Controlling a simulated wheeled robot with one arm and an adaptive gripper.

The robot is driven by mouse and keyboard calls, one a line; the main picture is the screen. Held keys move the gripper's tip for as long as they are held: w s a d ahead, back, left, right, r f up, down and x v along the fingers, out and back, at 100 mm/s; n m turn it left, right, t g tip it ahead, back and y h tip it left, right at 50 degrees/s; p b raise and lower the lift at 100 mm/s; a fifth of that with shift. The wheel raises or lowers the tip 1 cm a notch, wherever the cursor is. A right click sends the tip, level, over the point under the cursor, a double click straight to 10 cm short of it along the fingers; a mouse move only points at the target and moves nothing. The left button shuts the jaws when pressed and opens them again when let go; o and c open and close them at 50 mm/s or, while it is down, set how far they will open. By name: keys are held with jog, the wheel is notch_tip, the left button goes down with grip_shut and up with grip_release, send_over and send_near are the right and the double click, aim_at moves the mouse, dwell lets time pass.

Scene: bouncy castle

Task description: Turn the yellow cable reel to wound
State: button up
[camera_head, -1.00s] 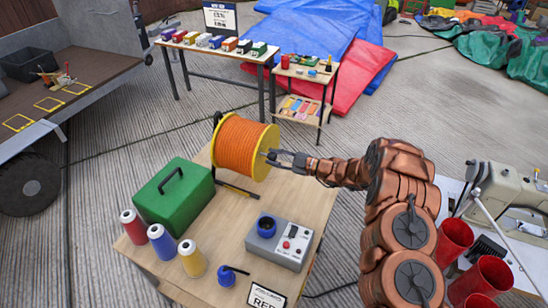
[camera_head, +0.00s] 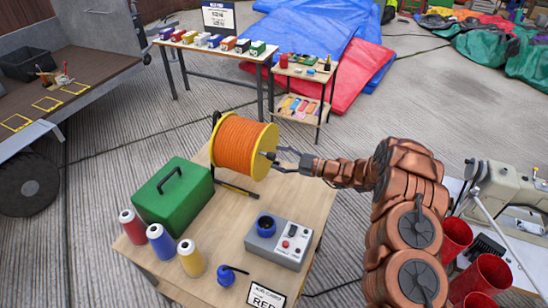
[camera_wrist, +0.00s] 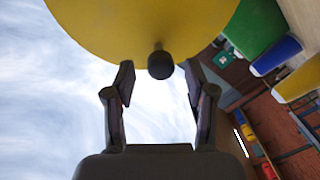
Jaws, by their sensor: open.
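The yellow cable reel (camera_head: 272,150) stands upright at the far edge of the wooden table, wound with orange cable (camera_head: 238,146). Its yellow side faces right, toward my gripper. A dark knob (camera_wrist: 160,64) sticks out from the yellow face in the wrist view. My gripper (camera_head: 279,158) is open beside that face. In the wrist view the two fingers (camera_wrist: 158,82) stand apart, either side of and below the knob. Nothing is held between them. The reel's far side is hidden.
A green case (camera_head: 174,196), thread spools (camera_head: 161,240), a grey control box (camera_head: 280,243) and a sign (camera_head: 266,297) share the table (camera_head: 230,215). Red cups (camera_head: 487,275) and a sewing machine (camera_head: 510,188) stand at the right. A display table (camera_head: 215,55) stands behind.

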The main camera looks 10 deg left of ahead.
jog(key=v, duration=0.9)
jog(key=shift+d, duration=0.25)
jog(key=shift+f, duration=0.1)
